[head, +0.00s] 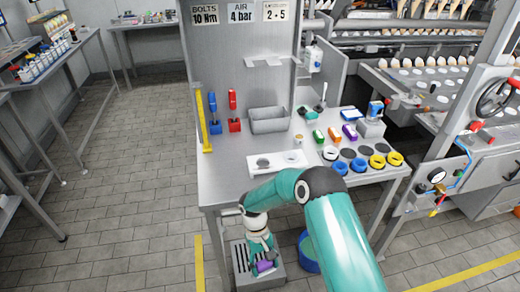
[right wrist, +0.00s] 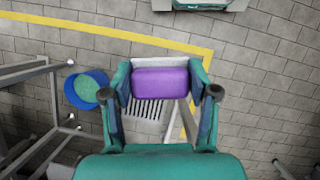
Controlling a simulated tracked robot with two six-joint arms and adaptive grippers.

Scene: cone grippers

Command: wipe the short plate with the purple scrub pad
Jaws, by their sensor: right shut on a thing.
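My right gripper (head: 263,262) reaches down past the front edge of the table, low near the floor. It is shut on the purple scrub pad (head: 265,267). In the right wrist view the pad (right wrist: 160,82) sits crosswise between the two fingers of the gripper (right wrist: 161,88). Below the pad is a low grey slatted metal piece (head: 239,257), whose dark slots (right wrist: 147,109) show in the right wrist view. I cannot tell whether the pad touches it, or whether it is the short plate. My left gripper is not in view.
The steel table (head: 228,180) carries a grey bin (head: 268,120), a light plate with holes (head: 277,163), small coloured blocks and several rings. A blue tub with green inside (right wrist: 86,90) stands on the floor beside the slatted piece. Yellow lines mark the tiled floor.

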